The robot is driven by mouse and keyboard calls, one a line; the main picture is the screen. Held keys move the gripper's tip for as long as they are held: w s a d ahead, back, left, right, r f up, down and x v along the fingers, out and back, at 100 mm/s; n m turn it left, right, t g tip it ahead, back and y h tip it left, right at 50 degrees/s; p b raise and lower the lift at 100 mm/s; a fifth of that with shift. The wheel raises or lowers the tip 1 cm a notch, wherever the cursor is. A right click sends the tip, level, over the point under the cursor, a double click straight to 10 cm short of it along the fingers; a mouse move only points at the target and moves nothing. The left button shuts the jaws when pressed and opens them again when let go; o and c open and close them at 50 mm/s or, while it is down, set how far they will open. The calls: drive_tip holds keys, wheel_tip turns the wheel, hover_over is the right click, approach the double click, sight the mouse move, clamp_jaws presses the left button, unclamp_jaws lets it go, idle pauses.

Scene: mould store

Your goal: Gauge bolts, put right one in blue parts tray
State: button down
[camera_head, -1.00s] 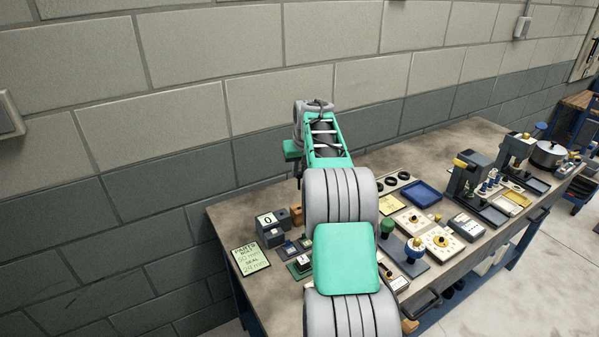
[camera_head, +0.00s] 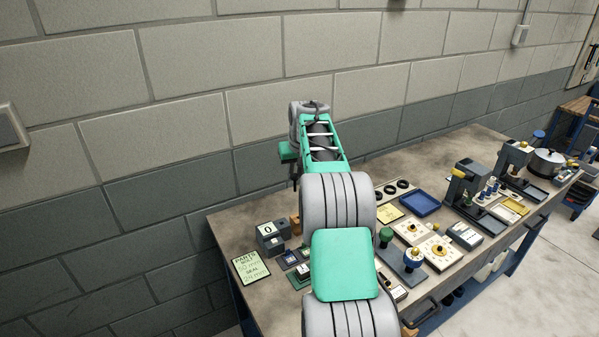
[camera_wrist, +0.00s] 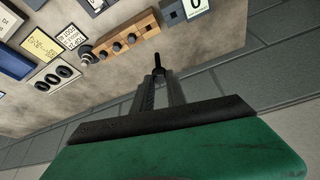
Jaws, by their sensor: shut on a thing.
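In the wrist view my gripper (camera_wrist: 160,80) is shut on a dark bolt (camera_wrist: 157,62), whose tip points away from the jaws above the bench. A wooden block (camera_wrist: 128,37) with several dark bolts standing in it lies beyond, to the left. The grey gauge (camera_head: 268,232) reads 0; it also shows at the top of the wrist view (camera_wrist: 172,14). The blue parts tray (camera_head: 419,212) lies farther right on the bench in the head view and looks empty. In the head view the held bolt cannot be made out.
A sign (camera_head: 251,267) on the bench reads parts, bolt 50 mm, seal 25 mm. Several black rings (camera_wrist: 57,77) lie on a pale card. A yellow note (camera_head: 388,212), dial plates and small devices crowd the bench's middle and right. A block wall stands behind.

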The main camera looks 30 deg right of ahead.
drive_tip(key=shift+s+a+f+b, duration=0.1)
drive_tip(key=shift+a+f+b, duration=0.85)
drive_tip(key=shift+f+b, duration=0.65)
drive_tip(key=shift+w+a+f+b, duration=0.1)
drive_tip(key=shift+a+f+b, duration=0.85)
drive_tip(key=shift+f+b, duration=0.7)
drive_tip(key=shift+s+a+f+b, duration=0.1)
drive_tip(key=shift+a+f+b, duration=0.95)
drive_tip(key=shift+f, duration=0.95)
drive_tip(key=shift+d+f+b, duration=0.1)
drive_tip(key=shift+f+b, duration=1.4)
drive_tip(key=shift+f, duration=1.35)
drive_tip(key=c, duration=1.3)
unclamp_jaws()
drive_tip(key=shift+o, duration=0.8)
